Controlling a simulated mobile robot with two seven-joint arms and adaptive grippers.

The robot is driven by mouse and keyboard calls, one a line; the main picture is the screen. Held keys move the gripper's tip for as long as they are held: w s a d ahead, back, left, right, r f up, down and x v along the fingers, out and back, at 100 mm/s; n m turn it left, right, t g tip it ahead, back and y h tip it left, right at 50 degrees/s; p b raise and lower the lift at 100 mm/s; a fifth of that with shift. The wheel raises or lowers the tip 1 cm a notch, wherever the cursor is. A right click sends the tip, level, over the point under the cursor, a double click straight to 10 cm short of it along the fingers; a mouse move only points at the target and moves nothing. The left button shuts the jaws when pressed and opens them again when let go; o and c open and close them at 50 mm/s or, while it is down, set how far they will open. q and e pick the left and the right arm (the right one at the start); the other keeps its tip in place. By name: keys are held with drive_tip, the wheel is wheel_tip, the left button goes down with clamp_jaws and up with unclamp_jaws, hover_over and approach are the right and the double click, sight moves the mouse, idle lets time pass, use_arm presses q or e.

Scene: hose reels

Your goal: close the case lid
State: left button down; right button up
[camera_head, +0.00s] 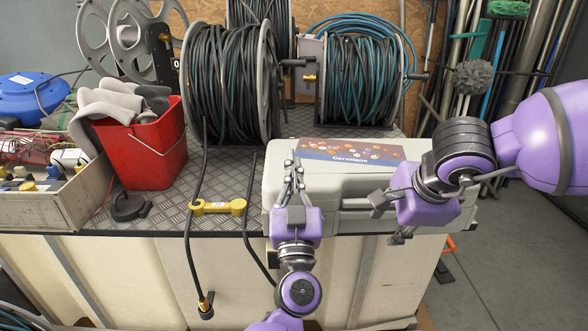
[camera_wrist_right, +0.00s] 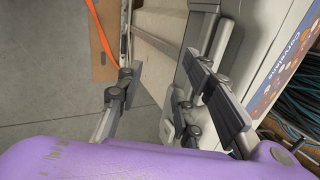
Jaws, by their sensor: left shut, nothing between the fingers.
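The grey case (camera_head: 350,222) stands on the bench with its lid (camera_head: 338,179) lying down over it. A blue and orange label is on the lid. I cannot tell whether the lid sits fully flush. My left gripper (camera_head: 293,168) is shut and empty, its fingers pointing up in front of the lid's left part; contact is unclear. My right gripper (camera_head: 388,219) is at the case's front right side and hides part of it. In the right wrist view my right gripper (camera_wrist_right: 166,95) is open, with the case (camera_wrist_right: 243,60) beside its right-hand finger.
A red bucket (camera_head: 145,155) with grey cloths and a tray of parts (camera_head: 40,208) stand to the left. Hose reels (camera_head: 230,85) (camera_head: 362,78) stand behind the case.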

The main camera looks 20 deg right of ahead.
drive_tip(key=s+a+f+m+g+y, duration=0.25)
drive_tip(key=s+a+f, duration=0.25)
drive_tip(key=s+f, duration=0.3)
drive_tip(key=s+a+f+m+g+y, duration=0.1)
drive_tip(key=s+a+f+g+y, duration=0.15)
drive_tip(key=s+a+f, duration=0.45)
drive_tip(key=s+a+f+m+t+y, duration=0.5)
drive_tip(key=s+a+m+y, duration=0.35)
drive_tip(key=a+m, duration=0.5)
drive_tip(key=s+d+f+m+t+h, duration=0.2)
drive_tip(key=d+f+m+t+h, duration=0.25)
drive_tip(key=m, duration=0.65)
drive_tip(key=s+d+f+m+t+h, duration=0.2)
drive_tip(key=d+f+m+t+h, duration=0.25)
drive_tip(key=m, duration=0.75)
drive_tip(key=s+d+f+m+g+h+b, duration=0.1)
drive_tip(key=s+d+f+m+g+h, duration=0.1)
drive_tip(key=s+f+m+g, duration=0.6)
drive_tip(key=shift+s+d+f+m+h, duration=0.4)
drive_tip(key=shift+s+f+m+h, duration=0.45)
drive_tip(key=shift+s+f, duration=0.8)
